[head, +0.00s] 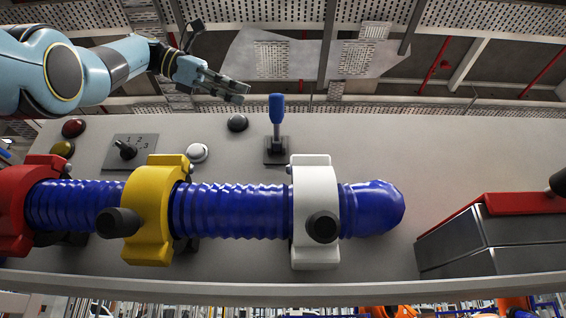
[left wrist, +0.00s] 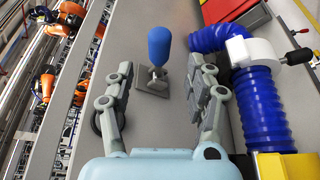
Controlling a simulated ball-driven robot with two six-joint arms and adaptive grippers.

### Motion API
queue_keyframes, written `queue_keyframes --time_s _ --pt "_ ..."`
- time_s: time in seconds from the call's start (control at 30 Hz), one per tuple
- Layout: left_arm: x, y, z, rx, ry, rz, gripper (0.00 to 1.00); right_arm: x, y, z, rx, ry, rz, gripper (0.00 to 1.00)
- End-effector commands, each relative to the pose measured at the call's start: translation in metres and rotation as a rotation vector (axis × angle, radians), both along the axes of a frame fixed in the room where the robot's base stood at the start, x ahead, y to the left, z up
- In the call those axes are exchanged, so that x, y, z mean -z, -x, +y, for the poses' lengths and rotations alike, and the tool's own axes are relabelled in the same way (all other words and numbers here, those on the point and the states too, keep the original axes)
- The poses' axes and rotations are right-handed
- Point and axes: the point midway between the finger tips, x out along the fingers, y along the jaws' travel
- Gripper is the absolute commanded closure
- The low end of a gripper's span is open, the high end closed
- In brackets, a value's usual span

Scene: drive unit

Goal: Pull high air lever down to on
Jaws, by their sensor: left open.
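The air lever has a blue grip (head: 277,108) that stands upright on a grey base plate (head: 277,152) on the light grey panel (head: 340,135). It also shows in the left wrist view, with its blue grip (left wrist: 160,45) and base (left wrist: 150,82) seen between and beyond my fingers. My left gripper (head: 243,92) reaches in from the upper left, to the left of the blue grip and apart from it. In the left wrist view the gripper's (left wrist: 160,72) two fingers are spread wide and empty. My right gripper is not in view.
A blue corrugated hose (head: 235,210) runs below the lever, held by red (head: 14,205), yellow (head: 150,205) and white (head: 314,175) clamps. A rotary switch (head: 125,150) and round buttons sit left. A red-topped grey box (head: 500,235) is at right. Panel right of the lever is clear.

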Motion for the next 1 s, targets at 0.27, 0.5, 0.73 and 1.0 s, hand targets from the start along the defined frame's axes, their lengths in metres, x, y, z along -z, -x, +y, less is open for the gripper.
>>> queue_keyframes --time_s 0.27,0.5,0.73,1.0 --pt "0.012 -0.018 -0.054 0.004 -0.001 0.003 0.46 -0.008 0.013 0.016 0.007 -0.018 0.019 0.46" --pt "0.018 -0.026 -0.077 0.001 0.000 0.001 0.46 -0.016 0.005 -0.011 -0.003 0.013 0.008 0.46" --pt "0.019 -0.027 -0.081 0.001 0.000 0.001 0.46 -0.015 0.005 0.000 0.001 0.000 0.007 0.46" --pt "0.019 -0.027 -0.080 0.001 0.000 0.001 0.69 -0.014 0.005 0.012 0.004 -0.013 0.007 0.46"
